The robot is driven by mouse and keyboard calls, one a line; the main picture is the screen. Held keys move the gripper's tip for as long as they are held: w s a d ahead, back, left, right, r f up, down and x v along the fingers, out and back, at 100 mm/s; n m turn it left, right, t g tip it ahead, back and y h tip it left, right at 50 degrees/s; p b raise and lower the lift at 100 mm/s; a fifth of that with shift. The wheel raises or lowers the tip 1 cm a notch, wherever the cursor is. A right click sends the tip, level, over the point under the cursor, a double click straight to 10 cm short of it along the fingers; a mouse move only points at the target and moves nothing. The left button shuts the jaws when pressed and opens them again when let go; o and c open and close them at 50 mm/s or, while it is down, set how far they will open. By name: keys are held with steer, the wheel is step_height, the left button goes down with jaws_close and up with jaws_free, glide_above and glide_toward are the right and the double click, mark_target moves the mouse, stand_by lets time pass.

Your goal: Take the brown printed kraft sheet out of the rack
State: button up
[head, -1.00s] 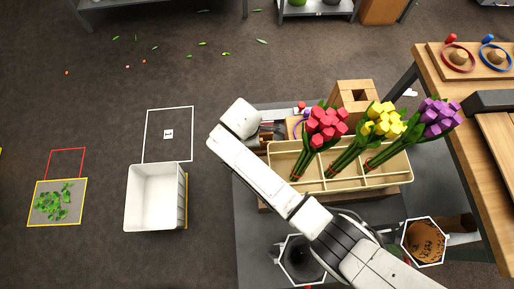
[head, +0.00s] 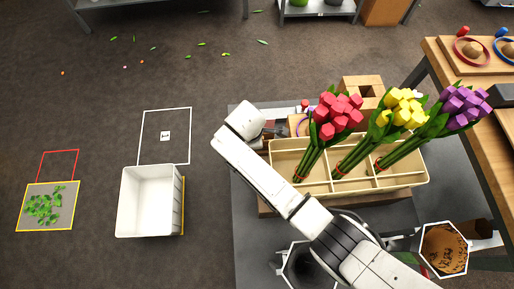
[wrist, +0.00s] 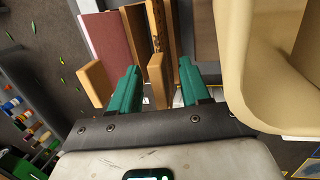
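In the wrist view my gripper (wrist: 158,68) has two green fingers standing apart. They point at the rack (wrist: 95,82), which has tan wooden posts and slats. One post shows in the gap between the fingers, and I cannot tell whether they touch it. A maroon sheet (wrist: 106,40) stands in the rack left of the fingers. A narrow brown strip with dark marks (wrist: 157,24), apparently the printed kraft sheet, stands beyond the gap, seen nearly edge-on.
A cream compartment tray (head: 400,181) with red, yellow and purple tulip bunches stands close right of my arm; a large beige wall fills the wrist view's right. A white bin (head: 150,200) stands on the floor at left. A wooden bench (head: 480,125) is at right.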

steer(key=c, duration=0.8)
steer(key=p+v, duration=0.4)
steer(key=d+p+v, duration=0.1)
steer(key=p+v, duration=0.3)
steer(key=p, duration=0.1)
steer(key=w+p+v, duration=0.1)
steer(key=p+v, duration=0.4)
steer(key=shift+d+r, duration=0.15)
steer(key=shift+d, duration=0.15)
jaws_close()
